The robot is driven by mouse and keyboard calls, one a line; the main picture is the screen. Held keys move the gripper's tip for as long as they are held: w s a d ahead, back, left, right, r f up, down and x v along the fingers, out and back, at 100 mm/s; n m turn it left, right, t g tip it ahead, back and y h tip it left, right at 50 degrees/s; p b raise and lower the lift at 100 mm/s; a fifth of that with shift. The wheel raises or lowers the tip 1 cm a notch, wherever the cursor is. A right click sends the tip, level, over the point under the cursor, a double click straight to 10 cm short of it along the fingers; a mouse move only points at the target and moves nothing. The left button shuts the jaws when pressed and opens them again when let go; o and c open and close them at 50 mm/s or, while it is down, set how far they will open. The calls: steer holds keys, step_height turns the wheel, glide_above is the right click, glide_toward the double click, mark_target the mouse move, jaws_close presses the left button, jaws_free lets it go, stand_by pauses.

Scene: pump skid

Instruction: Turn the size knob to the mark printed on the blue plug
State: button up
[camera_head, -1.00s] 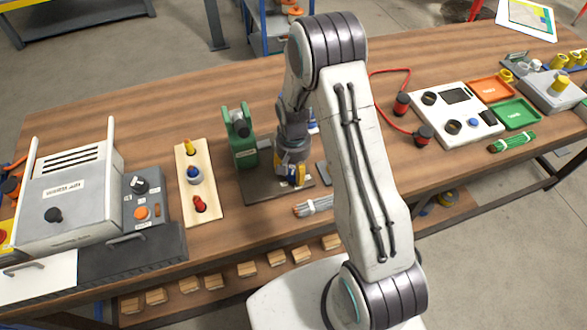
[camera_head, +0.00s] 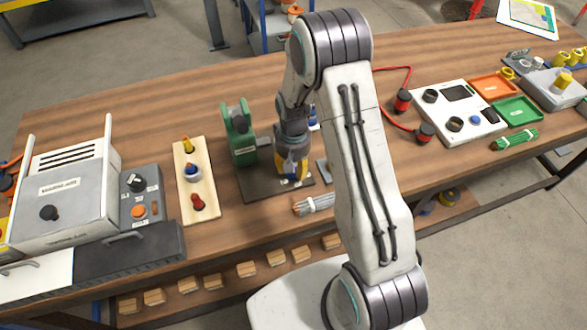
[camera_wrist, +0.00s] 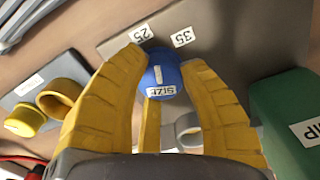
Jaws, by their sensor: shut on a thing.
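The size knob (camera_wrist: 166,72) is blue, with a white "SIZE" label and a short white stripe on it. My gripper (camera_wrist: 172,70) is shut on it from above; yellow fingers press on both sides in the wrist view. White tags "25" (camera_wrist: 142,33) and "35" (camera_wrist: 183,37) stand on the dark plate (camera_wrist: 230,45) beyond the knob. The head view shows my gripper (camera_head: 292,172) low over the same plate (camera_head: 262,186). A blue plug (camera_head: 192,172) stands on a wooden board to the left; its mark is too small to read. Any other tags are hidden.
A green block (camera_wrist: 295,112) stands close right of my fingers in the wrist view; it is the green upright device (camera_head: 242,148) in the head view. A cable bundle (camera_head: 316,204) lies in front. A grey machine (camera_head: 62,195) stands at left, a white panel (camera_head: 455,115) at right.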

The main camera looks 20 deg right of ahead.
steer(key=shift+f+n+b, duration=0.15)
steer(key=shift+n+b, duration=0.8)
steer(key=shift+n, duration=0.75)
steer(key=shift+s, duration=0.1)
steer(key=o, duration=1.2)
step_height(320, 180, up, 12)
steer(key=shift+r, duration=0.1)
